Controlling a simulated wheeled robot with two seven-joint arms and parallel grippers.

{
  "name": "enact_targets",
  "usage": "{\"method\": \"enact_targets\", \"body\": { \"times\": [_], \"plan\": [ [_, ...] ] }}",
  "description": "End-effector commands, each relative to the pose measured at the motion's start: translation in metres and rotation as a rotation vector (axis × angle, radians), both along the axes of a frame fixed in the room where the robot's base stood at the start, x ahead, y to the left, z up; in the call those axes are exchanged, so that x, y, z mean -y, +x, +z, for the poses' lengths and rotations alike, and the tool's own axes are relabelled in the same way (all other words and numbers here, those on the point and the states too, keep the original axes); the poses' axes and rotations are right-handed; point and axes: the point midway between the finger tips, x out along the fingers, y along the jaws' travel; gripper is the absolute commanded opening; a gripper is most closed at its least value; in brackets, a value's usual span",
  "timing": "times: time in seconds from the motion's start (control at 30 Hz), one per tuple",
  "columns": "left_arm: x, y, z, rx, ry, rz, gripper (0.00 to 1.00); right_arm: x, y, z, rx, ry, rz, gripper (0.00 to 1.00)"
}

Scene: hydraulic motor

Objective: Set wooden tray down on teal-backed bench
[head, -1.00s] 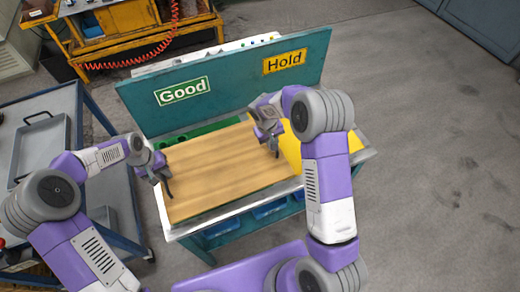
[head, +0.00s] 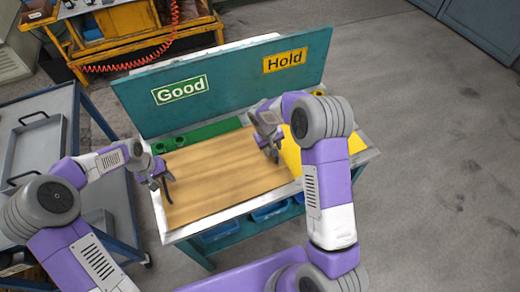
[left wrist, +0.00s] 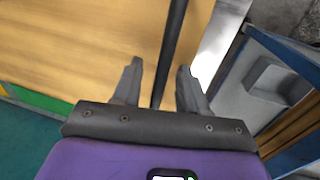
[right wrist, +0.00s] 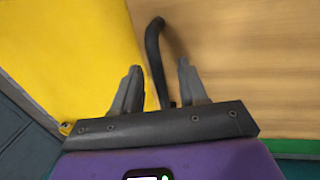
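The wooden tray (head: 220,180) is a light brown board with dark handles at its left and right ends. It lies flat over the left and middle of the teal-backed bench (head: 225,82) and appears to rest on the bench top. My left gripper (head: 160,180) is at the left handle (left wrist: 172,45). Its fingers (left wrist: 158,80) stand apart on either side of the handle, with gaps visible. My right gripper (head: 270,140) is at the right handle (right wrist: 154,45). Its fingers (right wrist: 158,80) also stand apart around the handle. Contact under the tray is hidden.
The back panel carries a green "Good" sign (head: 180,90) and a yellow "Hold" sign (head: 285,61). A green strip (head: 205,132) shows behind the tray, and a yellow area (head: 291,150) lies to its right. A grey cart (head: 65,110) stands left. Blue bins (head: 222,230) sit below.

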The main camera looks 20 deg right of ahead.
Motion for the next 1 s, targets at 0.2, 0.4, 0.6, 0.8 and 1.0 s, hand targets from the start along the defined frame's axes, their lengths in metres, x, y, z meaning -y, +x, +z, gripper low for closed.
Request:
{"method": "enact_targets", "body": {
  "times": [0.2,0.4,0.6,0.8,1.0],
  "plan": [
    [-0.001,0.000,0.003,0.002,0.000,0.000,0.43,0.000,0.000,0.000,0.000,0.000,0.000,0.43],
    [-0.006,0.001,0.032,0.006,0.000,0.000,0.43,0.000,0.000,0.000,0.000,0.000,0.000,0.43],
    [-0.015,0.000,0.075,0.006,0.000,0.001,0.43,0.000,0.000,0.000,0.000,0.000,0.000,0.43],
    [-0.021,-0.001,0.106,0.003,0.000,0.000,0.43,0.000,0.000,0.000,0.000,0.000,0.000,0.43],
    [-0.023,-0.002,0.118,0.001,-0.001,0.000,0.43,-0.001,0.000,0.004,0.002,0.000,0.000,0.43]
  ]
}}
